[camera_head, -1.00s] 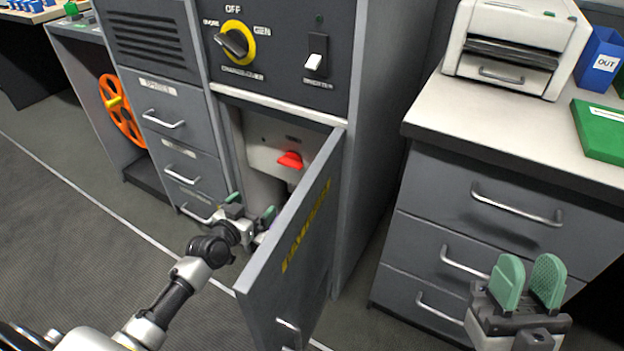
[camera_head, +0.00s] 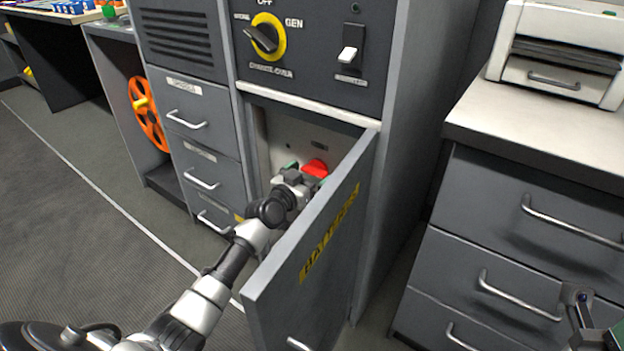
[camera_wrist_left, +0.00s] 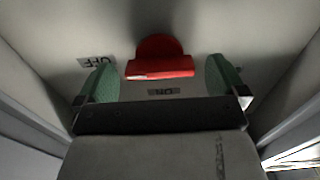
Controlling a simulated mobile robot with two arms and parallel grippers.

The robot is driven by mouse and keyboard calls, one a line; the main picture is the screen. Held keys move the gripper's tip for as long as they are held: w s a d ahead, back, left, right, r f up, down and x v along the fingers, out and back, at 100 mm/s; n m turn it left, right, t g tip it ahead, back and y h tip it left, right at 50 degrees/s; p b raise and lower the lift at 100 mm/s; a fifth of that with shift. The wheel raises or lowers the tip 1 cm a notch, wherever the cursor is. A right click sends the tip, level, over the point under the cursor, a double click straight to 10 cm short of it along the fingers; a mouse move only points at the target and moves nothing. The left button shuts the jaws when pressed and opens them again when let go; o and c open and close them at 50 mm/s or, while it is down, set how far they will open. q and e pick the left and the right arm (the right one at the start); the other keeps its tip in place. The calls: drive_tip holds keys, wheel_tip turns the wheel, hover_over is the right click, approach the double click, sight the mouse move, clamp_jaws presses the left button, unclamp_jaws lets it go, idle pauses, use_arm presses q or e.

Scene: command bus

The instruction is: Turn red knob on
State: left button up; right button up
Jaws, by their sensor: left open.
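The red knob (camera_head: 316,168) is on the back panel inside the open battery cabinet in the head view. In the left wrist view the red knob (camera_wrist_left: 160,62) shows its bar lying across the picture, with an OFF label (camera_wrist_left: 96,61) to its left and an ON label (camera_wrist_left: 163,92) below it. My left gripper (camera_wrist_left: 160,78) is open, its green fingertips on either side of the knob with gaps. In the head view my left gripper (camera_head: 298,172) reaches into the cabinet, its fingers mostly hidden. Of my right gripper (camera_head: 590,325), only a part shows at the lower right edge; its fingertips are out of clear view.
The cabinet door (camera_head: 318,250) stands open just right of my left arm. Above are a black selector knob (camera_head: 263,39) and a white switch (camera_head: 348,54). Drawers (camera_head: 205,160) flank the opening on the left. A desk (camera_head: 545,125) with a printer (camera_head: 556,58) stands right.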

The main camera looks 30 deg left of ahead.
use_arm(q)
drive_tip(key=shift+w+d, duration=0.1)
drive_tip(key=shift+w, duration=0.45)
drive_tip(key=c, duration=0.9)
